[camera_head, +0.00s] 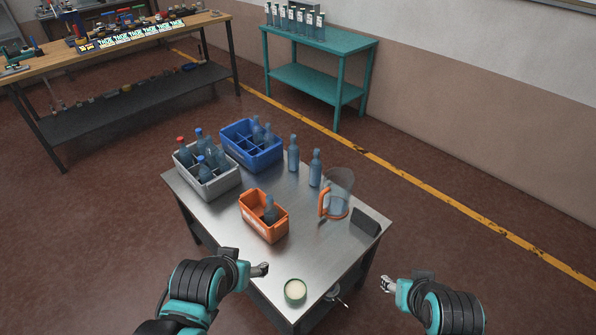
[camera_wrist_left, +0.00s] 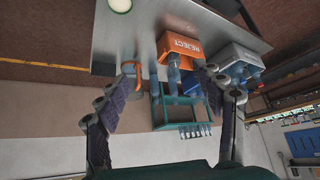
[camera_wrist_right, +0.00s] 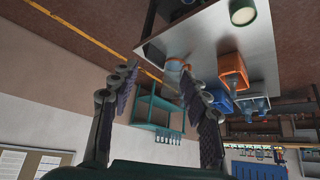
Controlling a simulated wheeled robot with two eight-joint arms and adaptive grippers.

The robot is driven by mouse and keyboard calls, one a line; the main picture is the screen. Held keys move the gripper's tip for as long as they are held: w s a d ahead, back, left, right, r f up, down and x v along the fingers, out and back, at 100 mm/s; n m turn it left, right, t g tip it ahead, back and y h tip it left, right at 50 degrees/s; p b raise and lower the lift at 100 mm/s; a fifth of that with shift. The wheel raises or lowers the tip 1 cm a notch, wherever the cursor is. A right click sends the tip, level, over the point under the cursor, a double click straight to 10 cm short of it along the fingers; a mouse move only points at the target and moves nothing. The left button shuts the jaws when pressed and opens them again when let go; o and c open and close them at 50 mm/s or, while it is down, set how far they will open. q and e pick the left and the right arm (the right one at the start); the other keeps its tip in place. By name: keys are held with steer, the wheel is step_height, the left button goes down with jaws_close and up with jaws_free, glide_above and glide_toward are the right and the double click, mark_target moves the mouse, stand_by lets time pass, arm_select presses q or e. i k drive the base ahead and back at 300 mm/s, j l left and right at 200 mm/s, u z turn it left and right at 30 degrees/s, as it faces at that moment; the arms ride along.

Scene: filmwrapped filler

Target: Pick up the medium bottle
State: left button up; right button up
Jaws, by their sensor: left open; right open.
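Two clear bluish bottles stand upright on the metal table: one bottle (camera_head: 293,155) beside the blue crate (camera_head: 266,163), the other bottle (camera_head: 315,170) nearer the jug. More bottles stand in the blue crate and the grey crate (camera_head: 214,188). One dark-looking bottle (camera_head: 271,212) sits in the orange bin (camera_head: 254,224). I cannot tell which is the medium one. My left gripper (camera_head: 262,270) is open and empty, off the table's near left edge; its spread fingers show in the left wrist view (camera_wrist_left: 168,80). My right gripper (camera_head: 386,284) is open and empty, off the right edge.
A clear jug (camera_head: 340,190) with an orange handle and a dark block (camera_head: 365,221) stand at the table's right. A green-rimmed tub (camera_head: 295,291) sits at the near edge. The table's front middle (camera_head: 310,248) is bare. A teal table (camera_head: 330,48) and a workbench (camera_head: 120,45) stand behind.

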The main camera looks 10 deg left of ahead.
mark_target(315, 168)
steer(key=i+l+u, duration=0.25)
steer(key=l, duration=0.35)
steer(key=i+l+u, duration=0.1)
steer(key=l+u, duration=0.15)
steer(key=l, duration=0.35)
steer(key=i+l+u, duration=0.2)
steer(key=l, duration=0.45)
steer(key=l+u, duration=0.25)
steer(key=l, duration=0.4)
steer(key=i+l+u, duration=0.25)
steer(key=l+u, duration=0.25)
steer(key=l, duration=1)
steer(key=l+u, duration=0.45)
steer(key=l, duration=1)
steer(key=i+l+u, duration=0.15)
steer(key=l, duration=0.25)
steer(key=i+l+u, duration=0.2)
steer(key=l, duration=0.2)
steer(key=l+u, duration=0.15)
steer(key=l, duration=0.25)
steer(key=i+l+u, duration=0.15)
steer(key=l, duration=0.25)
steer(key=i+l+u, duration=0.6)
steer(key=i+l, duration=0.2)
steer(key=l, duration=0.15)
steer(key=i+u, duration=0.45)
steer(key=i, duration=0.3)
